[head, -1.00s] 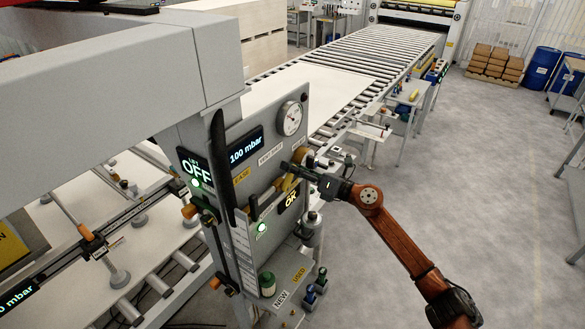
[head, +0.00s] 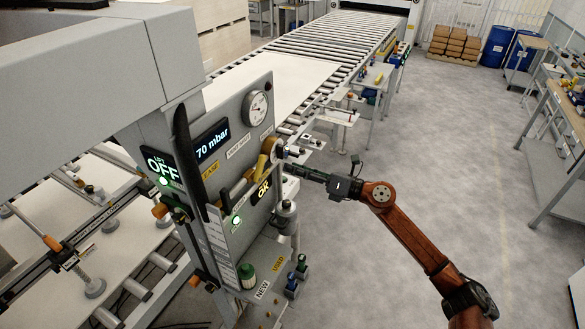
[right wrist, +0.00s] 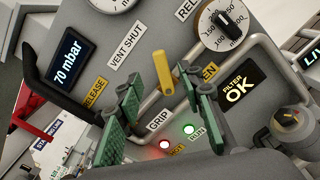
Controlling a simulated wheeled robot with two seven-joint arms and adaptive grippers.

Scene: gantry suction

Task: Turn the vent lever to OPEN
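The yellow vent lever (head: 257,168) is on the grey control panel (head: 240,108) in the head view. In the right wrist view the lever (right wrist: 175,78) stands between the VENT SHUT label (right wrist: 125,45) and a partly hidden label ending in "EN" (right wrist: 210,71). I cannot tell exactly which label it points to. My right gripper (head: 288,169) is to the right of the lever, apart from it. In the right wrist view its green-padded fingers (right wrist: 168,103) are spread and hold nothing. My left gripper is not in view.
A pressure display (head: 213,143) reads 70 mbar. A dial knob (right wrist: 224,22) and a curved grey pipe (right wrist: 275,60) are close to the lever. A black handle (head: 188,155) stands at the panel's left. The floor (head: 400,155) right of the panel is clear.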

